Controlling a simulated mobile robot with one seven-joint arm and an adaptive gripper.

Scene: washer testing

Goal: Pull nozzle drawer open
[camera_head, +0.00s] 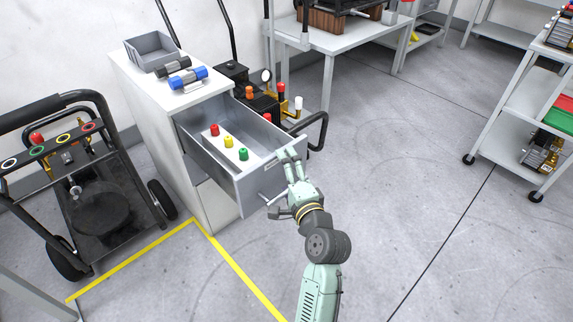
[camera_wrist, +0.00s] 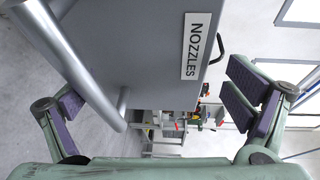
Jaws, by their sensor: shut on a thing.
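The nozzle drawer (camera_head: 262,185) is pulled well out of the white cabinet (camera_head: 155,125). Inside stand a red nozzle (camera_head: 214,130), a yellow nozzle (camera_head: 228,141) and a green nozzle (camera_head: 243,154) on a pale block. In the wrist view the handle bar (camera_wrist: 75,65) runs beside the left finger, and the grey drawer front carries a NOZZLES label (camera_wrist: 196,46). The exact finger contact is hard to see.
A grey bin (camera_head: 152,52) and two cylinders, one blue (camera_head: 188,77), sit on the cabinet top. A black wheeled cart (camera_head: 85,185) stands at left. Pump equipment (camera_head: 265,100) stands behind the drawer. Open floor lies to the right, with a shelf cart (camera_head: 530,110) beyond.

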